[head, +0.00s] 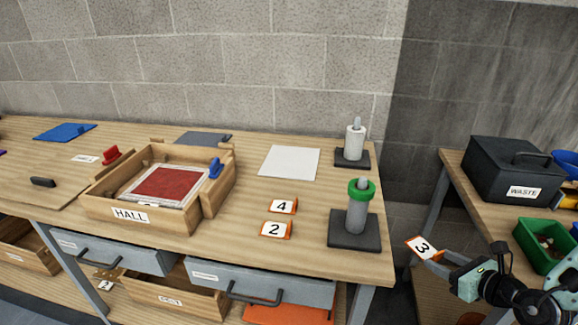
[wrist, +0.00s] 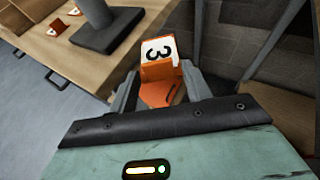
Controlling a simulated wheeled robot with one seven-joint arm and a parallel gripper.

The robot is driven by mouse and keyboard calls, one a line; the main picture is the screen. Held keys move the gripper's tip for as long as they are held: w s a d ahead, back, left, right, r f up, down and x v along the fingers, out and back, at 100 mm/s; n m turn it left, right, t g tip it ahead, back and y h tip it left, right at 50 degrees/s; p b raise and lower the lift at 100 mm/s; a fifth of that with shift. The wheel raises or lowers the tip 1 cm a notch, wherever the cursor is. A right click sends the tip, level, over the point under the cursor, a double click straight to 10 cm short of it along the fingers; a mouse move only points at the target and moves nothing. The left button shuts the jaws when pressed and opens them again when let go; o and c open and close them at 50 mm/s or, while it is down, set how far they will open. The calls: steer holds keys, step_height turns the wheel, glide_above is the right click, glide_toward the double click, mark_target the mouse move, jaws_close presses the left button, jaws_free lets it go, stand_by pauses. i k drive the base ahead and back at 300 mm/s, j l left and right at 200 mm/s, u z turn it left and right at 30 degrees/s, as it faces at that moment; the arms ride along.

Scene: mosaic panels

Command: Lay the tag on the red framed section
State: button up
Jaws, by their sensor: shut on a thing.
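The tag (head: 422,248) is a small orange piece with a white face marked 3. My gripper (head: 436,257) is shut on it and holds it in the air, right of the workbench's right end. In the wrist view the tag (wrist: 160,70) sits between the two grey fingers (wrist: 160,92). The red framed section (head: 168,185) is a red panel with a pale frame, inside the wooden box labelled HALL (head: 130,216) on the bench, well to the left of my gripper. The wrist view does not show it.
Tags marked 4 (head: 283,206) and 2 (head: 276,229) stand on the bench. A dark-based post with a green ring (head: 361,188) stands near its right end, with a white roll (head: 355,143) behind. A black WASTE box (head: 508,168) and green bin (head: 543,244) are at right.

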mark_target(161, 190)
steer(key=k+j+u, duration=0.2)
steer(key=k, duration=0.3)
steer(key=i+j+u, duration=0.1)
steer(key=u, duration=0.3)
steer(key=i+j+u, duration=0.1)
steer(key=u, duration=0.25)
steer(key=i+u, duration=0.25)
steer(key=u, duration=0.15)
